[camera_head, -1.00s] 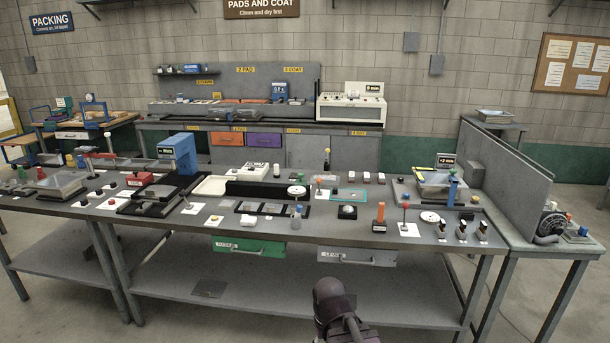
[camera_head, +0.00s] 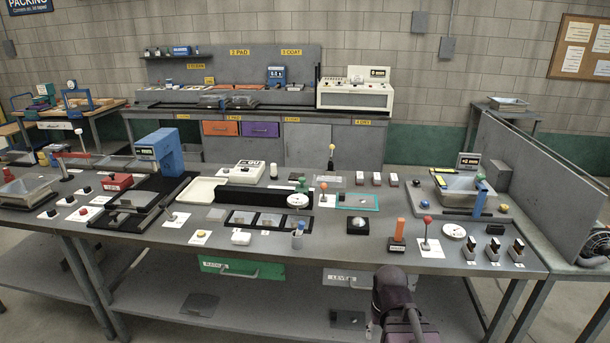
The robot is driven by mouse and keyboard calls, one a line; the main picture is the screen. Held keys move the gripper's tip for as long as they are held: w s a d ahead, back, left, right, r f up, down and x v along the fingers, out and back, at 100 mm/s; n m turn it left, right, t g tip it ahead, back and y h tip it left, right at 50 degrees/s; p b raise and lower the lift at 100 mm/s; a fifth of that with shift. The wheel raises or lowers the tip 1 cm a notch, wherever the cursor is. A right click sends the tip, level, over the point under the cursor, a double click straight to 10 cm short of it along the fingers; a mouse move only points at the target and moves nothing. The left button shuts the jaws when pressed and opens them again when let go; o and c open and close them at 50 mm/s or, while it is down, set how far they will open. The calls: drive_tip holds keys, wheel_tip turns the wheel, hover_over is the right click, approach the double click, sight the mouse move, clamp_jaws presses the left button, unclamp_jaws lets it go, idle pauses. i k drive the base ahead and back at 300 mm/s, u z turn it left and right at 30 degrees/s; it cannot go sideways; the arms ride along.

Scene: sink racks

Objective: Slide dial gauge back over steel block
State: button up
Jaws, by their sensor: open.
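A round white dial (camera_head: 297,200) sits at the right end of a long black block (camera_head: 249,200) in the middle of the bench; it looks like the dial gauge. A second white round dial (camera_head: 454,231) lies near the bench's front right. I cannot tell which part is the steel block; several small dark blocks (camera_head: 494,248) with pale tags stand right of the second dial. Part of my arm shows at the bottom edge, in front of the bench and well short of both dials. The jaws of my gripper are not visible.
An orange post (camera_head: 398,230) and a red-knobbed lever (camera_head: 426,233) stand at the front right. A metal dome (camera_head: 358,225) lies left of them. A grey basin (camera_head: 463,183) and an upright grey panel (camera_head: 545,190) are on the right. A blue machine (camera_head: 158,155) stands left.

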sight(300, 200)
drive_tip(key=u, duration=0.1)
drive_tip(key=i, duration=0.9)
drive_tip(key=u, duration=0.3)
